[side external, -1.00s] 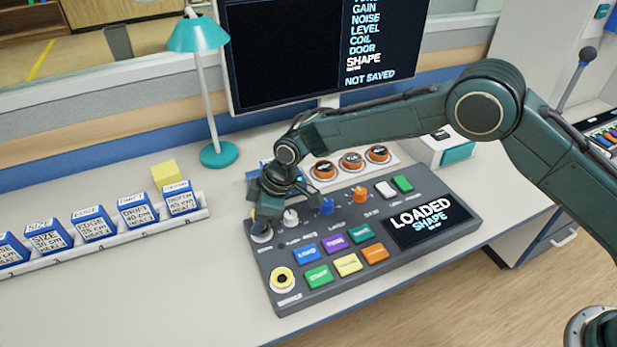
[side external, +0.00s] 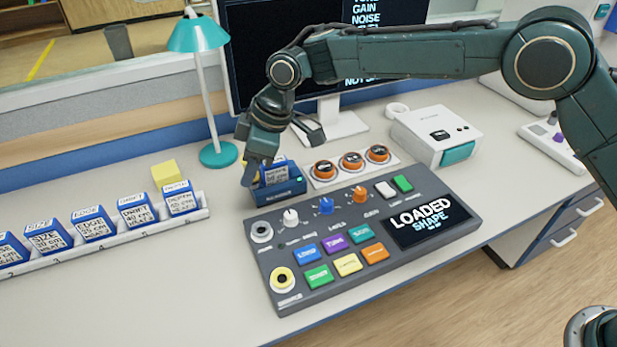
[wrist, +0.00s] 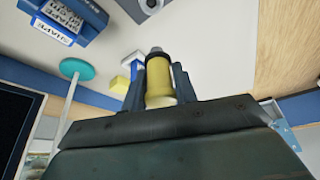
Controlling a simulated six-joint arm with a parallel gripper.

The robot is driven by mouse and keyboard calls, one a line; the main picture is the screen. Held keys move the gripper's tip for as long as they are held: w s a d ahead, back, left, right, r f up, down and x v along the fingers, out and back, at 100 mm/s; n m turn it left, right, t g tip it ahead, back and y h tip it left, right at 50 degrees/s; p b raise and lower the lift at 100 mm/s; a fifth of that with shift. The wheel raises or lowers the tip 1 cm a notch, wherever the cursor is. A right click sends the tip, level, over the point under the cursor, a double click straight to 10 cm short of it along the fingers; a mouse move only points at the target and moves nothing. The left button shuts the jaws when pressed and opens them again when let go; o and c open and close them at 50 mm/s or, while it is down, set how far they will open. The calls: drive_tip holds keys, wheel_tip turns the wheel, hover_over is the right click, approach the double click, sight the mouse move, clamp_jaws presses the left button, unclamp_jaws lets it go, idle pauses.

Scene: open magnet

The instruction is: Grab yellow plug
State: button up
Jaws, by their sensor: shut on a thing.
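The yellow plug (wrist: 157,80) is a short yellow cylinder with a grey tip. In the wrist view it sits upright in the picture between the two dark fingers of my gripper (wrist: 158,84), which is shut on it. In the side view my gripper (side external: 252,172) is raised just left of the blue cartridge in its dark holder, behind the console's far left corner. Only a sliver of yellow shows there beside the fingers; the rest of the plug is hidden.
The dark console (side external: 330,295) has a yellow-ringed socket (side external: 282,280) and a grey socket (side external: 262,232). The blue cartridge (side external: 278,176) stands behind it. A teal lamp (side external: 217,152), yellow block (side external: 165,172) and white cartridge rack (side external: 100,247) are left. The front-left tabletop is clear.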

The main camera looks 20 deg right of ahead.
drive_tip(key=shift+r, duration=2.75)
